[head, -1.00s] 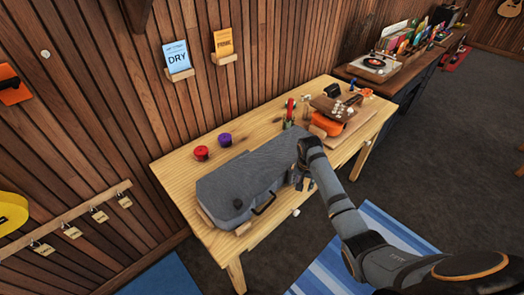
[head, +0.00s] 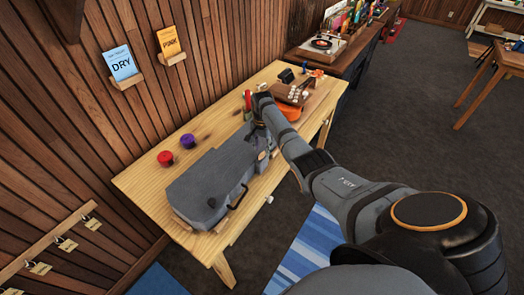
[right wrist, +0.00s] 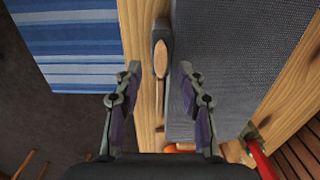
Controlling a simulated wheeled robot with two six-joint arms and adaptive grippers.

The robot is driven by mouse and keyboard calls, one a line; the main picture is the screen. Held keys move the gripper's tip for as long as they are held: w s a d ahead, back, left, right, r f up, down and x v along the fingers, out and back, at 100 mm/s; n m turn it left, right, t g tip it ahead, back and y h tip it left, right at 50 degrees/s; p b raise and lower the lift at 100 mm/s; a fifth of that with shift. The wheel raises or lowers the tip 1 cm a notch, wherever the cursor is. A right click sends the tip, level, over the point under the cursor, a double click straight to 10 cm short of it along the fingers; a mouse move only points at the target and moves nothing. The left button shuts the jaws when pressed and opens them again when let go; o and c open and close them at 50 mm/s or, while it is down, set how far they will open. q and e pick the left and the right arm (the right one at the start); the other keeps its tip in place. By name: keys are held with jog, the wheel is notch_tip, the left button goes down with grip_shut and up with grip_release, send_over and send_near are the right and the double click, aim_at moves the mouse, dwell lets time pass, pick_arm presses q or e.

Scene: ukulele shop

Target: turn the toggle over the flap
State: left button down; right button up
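A grey ukulele case (head: 212,185) lies on the wooden table. In the right wrist view its grey side (right wrist: 215,60) fills the right of the picture. A dark flap (right wrist: 161,28) hangs at the case's edge, with an oval light-wood toggle (right wrist: 160,60) on it, lying lengthwise along the flap. The toggle also shows small in the head view (head: 262,155). My right gripper (right wrist: 158,78) is open, its two fingers apart on either side of the toggle's line, with nothing between the tips touching it that I can see. My left gripper is out of view.
Red (head: 165,158) and purple (head: 187,141) round things stand behind the case. An orange ukulele (head: 291,111) lies at the table's far end. A red tool (right wrist: 262,160) is near the right finger in the wrist view. A blue striped rug (head: 310,250) lies on the floor.

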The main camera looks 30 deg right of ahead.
aim_at(262, 155)
jog(key=shift+a+f, duration=0.15)
jog(key=shift+f, duration=1.2)
jog(key=shift+c, duration=0.2)
grip_shut()
